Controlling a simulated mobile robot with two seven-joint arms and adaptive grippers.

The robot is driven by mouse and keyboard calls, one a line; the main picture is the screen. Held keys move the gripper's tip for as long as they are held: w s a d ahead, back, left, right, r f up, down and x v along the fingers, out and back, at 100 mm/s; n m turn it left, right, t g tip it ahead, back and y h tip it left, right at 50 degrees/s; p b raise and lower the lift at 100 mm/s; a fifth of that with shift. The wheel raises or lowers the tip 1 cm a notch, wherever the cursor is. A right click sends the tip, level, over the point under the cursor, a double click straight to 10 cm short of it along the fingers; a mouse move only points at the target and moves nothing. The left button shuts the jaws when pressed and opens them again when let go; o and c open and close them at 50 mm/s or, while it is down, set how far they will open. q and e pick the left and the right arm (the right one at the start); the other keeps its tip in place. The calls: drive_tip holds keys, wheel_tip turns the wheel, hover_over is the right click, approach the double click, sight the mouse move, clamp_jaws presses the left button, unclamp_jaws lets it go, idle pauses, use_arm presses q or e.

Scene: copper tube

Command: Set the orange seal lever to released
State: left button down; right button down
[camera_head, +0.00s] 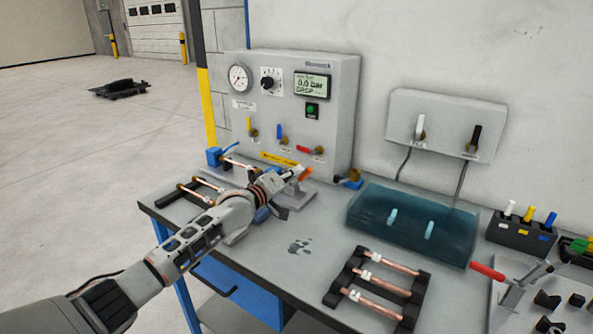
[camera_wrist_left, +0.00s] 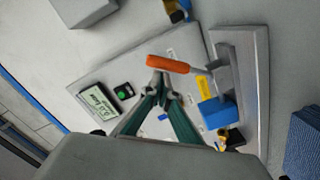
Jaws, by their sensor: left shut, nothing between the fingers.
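The orange seal lever (camera_head: 305,174) is a toggle-clamp handle on a grey bracket (camera_head: 293,196) in front of the test panel. In the left wrist view its orange grip (camera_wrist_left: 168,64) lies crosswise in the picture, joined to a grey metal arm beside a blue block (camera_wrist_left: 217,111). My left gripper (camera_head: 296,172) reaches over the bench from the left to the lever. In the left wrist view its fingertips (camera_wrist_left: 160,85) meet, shut and empty, just below the grip; I cannot tell whether they touch it. My forearm and hand partly hide the clamp in the head view. My right gripper is not in view.
The panel (camera_head: 335,125) with gauge, display and small coloured valve levers stands behind the clamp. A rack of copper tubes (camera_head: 375,290) and a teal tray (camera_head: 410,228) lie to the right. Another tube rack (camera_head: 172,196) is at the left.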

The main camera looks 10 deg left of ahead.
use_arm(q)
drive_tip(key=shift+d+f+m, duration=0.1)
drive_tip(key=shift+d+m, duration=0.1)
drive_tip(key=shift+m, duration=0.1)
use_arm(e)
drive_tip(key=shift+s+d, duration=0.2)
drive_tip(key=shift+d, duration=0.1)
use_arm(q)
drive_tip(key=shift+s, duration=0.1)
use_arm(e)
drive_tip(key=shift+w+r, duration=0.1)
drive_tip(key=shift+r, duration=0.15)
